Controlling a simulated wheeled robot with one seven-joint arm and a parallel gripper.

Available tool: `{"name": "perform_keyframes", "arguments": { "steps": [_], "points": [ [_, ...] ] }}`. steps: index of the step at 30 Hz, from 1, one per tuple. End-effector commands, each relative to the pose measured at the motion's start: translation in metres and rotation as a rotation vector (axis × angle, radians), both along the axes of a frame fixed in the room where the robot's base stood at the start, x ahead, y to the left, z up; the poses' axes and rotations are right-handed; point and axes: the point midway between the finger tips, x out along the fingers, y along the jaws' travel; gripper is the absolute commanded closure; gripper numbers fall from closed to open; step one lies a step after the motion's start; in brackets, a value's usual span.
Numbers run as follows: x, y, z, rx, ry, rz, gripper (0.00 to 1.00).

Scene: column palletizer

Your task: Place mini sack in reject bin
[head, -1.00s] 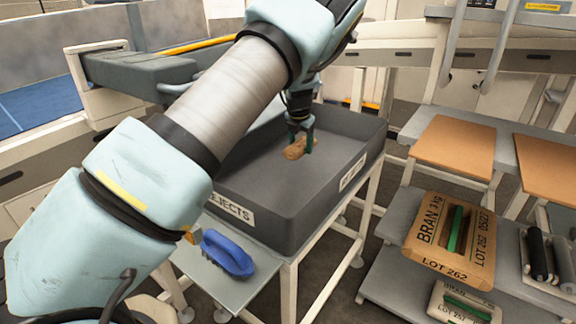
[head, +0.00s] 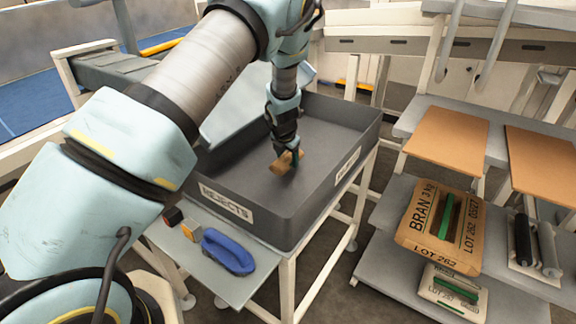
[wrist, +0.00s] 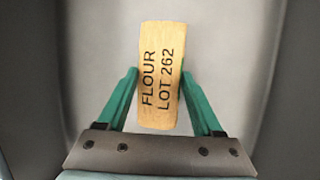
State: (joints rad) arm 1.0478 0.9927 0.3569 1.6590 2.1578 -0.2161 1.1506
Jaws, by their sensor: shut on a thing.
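The mini sack (head: 283,164) is a small tan block-like sack. In the wrist view the sack (wrist: 160,75) shows the print "FLOUR LOT 262". My gripper (head: 288,160) is shut on it, with a green finger on each side, also seen in the wrist view (wrist: 160,95). The reject bin (head: 264,221) is a dark grey, open tray marked "REJECTS" on a white-legged stand. The sack is over the bin's inside, within its walls in the head view. I cannot tell whether it touches the bin floor. The bin looks otherwise empty.
A blue brush-like tool (head: 228,252) lies on a grey shelf in front of the bin. At the right, a BRAN sack (head: 418,240) with a green strip lies on a lower shelf. Brown boards (head: 447,142) lie on the upper shelf.

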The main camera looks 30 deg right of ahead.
Motion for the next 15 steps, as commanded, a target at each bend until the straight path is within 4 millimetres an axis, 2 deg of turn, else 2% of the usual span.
{"name": "perform_keyframes", "arguments": {
  "steps": [9,15],
  "points": [
    [0.000,0.000,-0.039,0.001,0.001,0.001,1.00],
    [0.000,-0.001,-0.042,-0.002,-0.001,0.000,1.00]
  ]
}}
